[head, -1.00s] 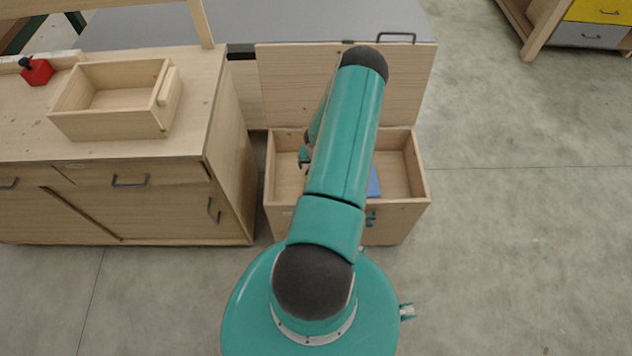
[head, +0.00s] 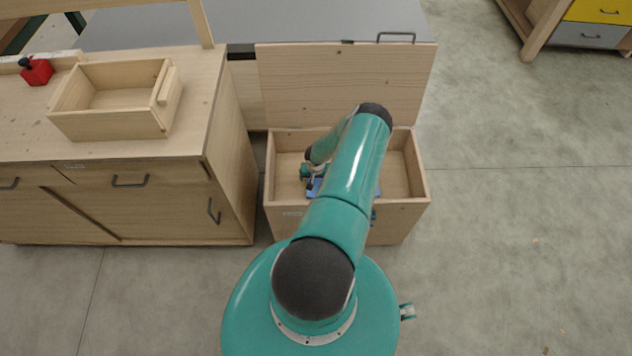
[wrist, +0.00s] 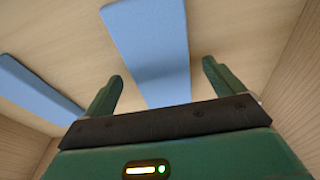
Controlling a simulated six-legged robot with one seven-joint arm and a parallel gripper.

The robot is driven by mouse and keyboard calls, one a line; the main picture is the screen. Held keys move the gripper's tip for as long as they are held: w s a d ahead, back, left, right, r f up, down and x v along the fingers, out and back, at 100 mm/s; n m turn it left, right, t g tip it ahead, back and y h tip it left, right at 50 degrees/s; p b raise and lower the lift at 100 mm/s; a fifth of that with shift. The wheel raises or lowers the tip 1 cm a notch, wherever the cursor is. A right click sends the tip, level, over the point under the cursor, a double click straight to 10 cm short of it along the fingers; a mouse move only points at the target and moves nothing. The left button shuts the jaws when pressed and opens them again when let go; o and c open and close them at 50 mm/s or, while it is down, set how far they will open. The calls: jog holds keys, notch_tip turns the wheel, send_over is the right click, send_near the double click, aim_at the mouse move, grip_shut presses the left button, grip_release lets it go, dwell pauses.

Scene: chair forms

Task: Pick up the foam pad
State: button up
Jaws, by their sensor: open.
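Two flat blue foam pads lie on the floor of the open wooden chest. One foam pad (wrist: 150,45) runs lengthwise away from my gripper (wrist: 162,72), in line with the gap between its fingers. The other blue pad (wrist: 38,88) lies to the left, outside the fingers. In the head view, blue shows beside my gripper (head: 312,180) and at the right of my arm, which hides most of both pads. My gripper is open and empty, down inside the chest. I cannot tell its exact height above the pad.
The chest (head: 415,190) has walls close around my gripper, and its lid (head: 340,85) stands raised behind. A workbench (head: 130,200) on the left holds an open wooden box (head: 110,122) and a red object (head: 37,71). The floor on the right is clear.

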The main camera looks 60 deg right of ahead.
jog(key=shift+d+f, duration=0.1)
jog(key=shift+f, duration=0.5)
jog(key=c, duration=1)
jog(key=shift+c, duration=0.2)
jog(key=shift+r, duration=0.15)
